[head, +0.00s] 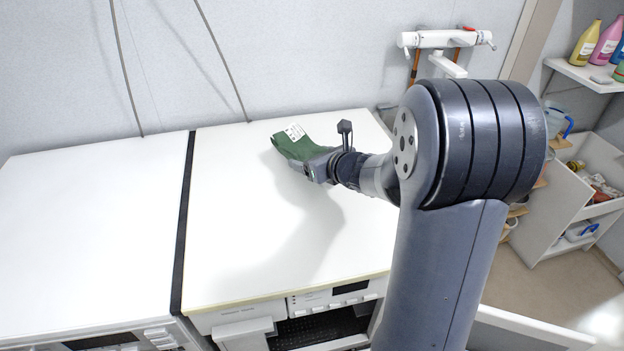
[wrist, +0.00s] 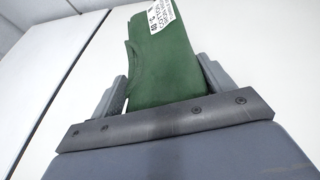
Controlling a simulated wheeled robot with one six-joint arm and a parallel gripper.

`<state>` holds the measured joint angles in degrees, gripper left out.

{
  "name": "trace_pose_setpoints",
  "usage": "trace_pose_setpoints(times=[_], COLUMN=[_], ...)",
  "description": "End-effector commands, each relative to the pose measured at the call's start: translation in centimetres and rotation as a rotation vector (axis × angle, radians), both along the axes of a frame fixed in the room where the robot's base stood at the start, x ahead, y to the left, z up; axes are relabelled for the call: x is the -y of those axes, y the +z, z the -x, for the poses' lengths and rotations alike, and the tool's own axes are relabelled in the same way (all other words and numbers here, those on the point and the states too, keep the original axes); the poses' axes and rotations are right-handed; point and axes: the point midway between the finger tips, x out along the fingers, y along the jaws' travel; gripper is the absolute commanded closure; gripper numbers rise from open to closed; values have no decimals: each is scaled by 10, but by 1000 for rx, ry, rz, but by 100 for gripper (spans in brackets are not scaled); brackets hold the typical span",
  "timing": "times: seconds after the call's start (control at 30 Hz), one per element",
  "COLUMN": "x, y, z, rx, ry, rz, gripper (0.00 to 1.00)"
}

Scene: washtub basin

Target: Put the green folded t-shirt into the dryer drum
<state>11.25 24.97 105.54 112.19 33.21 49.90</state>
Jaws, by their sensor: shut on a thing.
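The green folded t-shirt (head: 296,147) has a white printed label and shows above the white top of the right-hand machine in the head view. It also fills the space between the fingers in the wrist view (wrist: 165,60). My gripper (head: 308,163) is shut on the t-shirt, and its fingers show in the wrist view (wrist: 168,95) on both sides of the cloth. The t-shirt appears held above the top, with a shadow below. The dryer drum is not clearly visible. A dark opening (head: 320,329) shows low at the front of the right machine.
Two white machine tops, left (head: 90,230) and right (head: 235,240), stand side by side with a dark gap (head: 186,220). Both tops look clear. A wall tap (head: 445,40) is behind. Shelves with bottles (head: 588,40) stand at the right. A white panel (head: 525,325) projects at lower right.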

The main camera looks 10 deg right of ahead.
Motion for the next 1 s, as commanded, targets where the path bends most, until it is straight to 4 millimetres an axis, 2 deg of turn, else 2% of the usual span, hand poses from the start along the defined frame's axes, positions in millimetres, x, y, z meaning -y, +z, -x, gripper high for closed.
trace_pose_setpoints(times=[0.03,0.27,0.47,0.93,0.97,1.0], x=[0,0,0,0,0,0], y=[-14,-36,-64,-71,-70,-69], z=[0,0,0,0,0,0], rx=[-4,0,-2,2,1,1], ry=[-1,0,0,-1,-1,-1], rz=[-3,-1,-2,0,1,1], gripper=[50,50,50,50,21,18])
